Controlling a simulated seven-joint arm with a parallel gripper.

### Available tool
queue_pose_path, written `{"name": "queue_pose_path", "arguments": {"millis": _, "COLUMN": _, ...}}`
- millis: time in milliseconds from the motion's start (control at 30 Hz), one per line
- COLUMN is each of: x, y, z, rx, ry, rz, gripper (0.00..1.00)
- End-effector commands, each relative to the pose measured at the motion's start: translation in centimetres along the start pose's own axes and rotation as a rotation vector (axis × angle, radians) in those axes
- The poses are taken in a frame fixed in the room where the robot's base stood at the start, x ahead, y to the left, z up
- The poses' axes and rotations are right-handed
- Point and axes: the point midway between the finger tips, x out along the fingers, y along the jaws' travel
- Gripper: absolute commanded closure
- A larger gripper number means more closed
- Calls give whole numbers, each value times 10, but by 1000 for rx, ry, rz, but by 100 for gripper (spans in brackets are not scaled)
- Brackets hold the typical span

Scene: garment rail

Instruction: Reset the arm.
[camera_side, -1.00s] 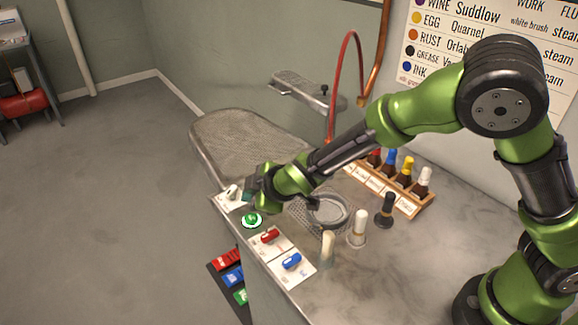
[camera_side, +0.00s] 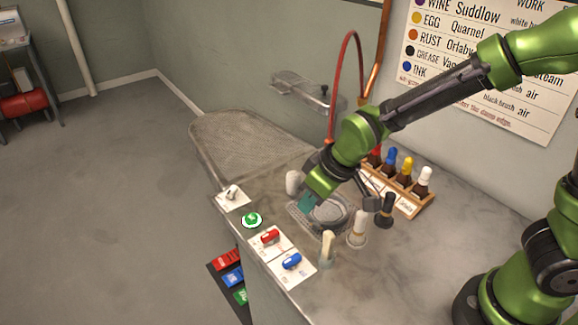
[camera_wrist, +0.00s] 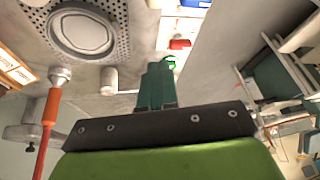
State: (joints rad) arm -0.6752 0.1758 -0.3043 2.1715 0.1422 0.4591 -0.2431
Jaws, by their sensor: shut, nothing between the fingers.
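My gripper (camera_side: 306,203) is in the side view, above the worktop beside the round steel drain plate (camera_side: 331,213). Its teal fingers are closed together with nothing between them. In the wrist view my gripper (camera_wrist: 160,68) points past the worktop toward the green button and the red switch (camera_wrist: 180,44). The drain plate (camera_wrist: 82,34) shows at the upper left there. My arm reaches in from the right, bent above the worktop.
A white lever switch (camera_side: 232,193), green button (camera_side: 252,220), red switch (camera_side: 270,237) and blue switch (camera_side: 291,261) line the front edge. Brushes (camera_side: 357,228) stand near the drain. A bottle rack (camera_side: 405,197), red hose (camera_side: 333,90) and mesh board (camera_side: 240,145) are behind.

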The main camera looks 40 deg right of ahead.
Motion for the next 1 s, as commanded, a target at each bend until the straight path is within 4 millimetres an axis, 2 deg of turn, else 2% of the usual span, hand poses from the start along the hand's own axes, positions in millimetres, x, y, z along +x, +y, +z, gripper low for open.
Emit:
{"name": "queue_pose_path", "arguments": {"millis": 33, "x": -23, "y": 7, "z": 8, "rx": 83, "ry": -1, "rz": -25, "gripper": 100}}
{"name": "queue_pose_path", "arguments": {"millis": 200, "x": -89, "y": 23, "z": 42, "rx": 320, "ry": -7, "rz": -76, "gripper": 100}}
{"name": "queue_pose_path", "arguments": {"millis": 400, "x": -149, "y": 42, "z": 82, "rx": 515, "ry": 65, "rz": -67, "gripper": 100}}
{"name": "queue_pose_path", "arguments": {"millis": 500, "x": -169, "y": 51, "z": 94, "rx": 563, "ry": 128, "rz": -40, "gripper": 100}}
{"name": "queue_pose_path", "arguments": {"millis": 700, "x": -195, "y": 67, "z": 96, "rx": 603, "ry": 252, "rz": 7, "gripper": 100}}
{"name": "queue_pose_path", "arguments": {"millis": 1000, "x": -197, "y": 71, "z": 95, "rx": 617, "ry": 263, "rz": 14, "gripper": 100}}
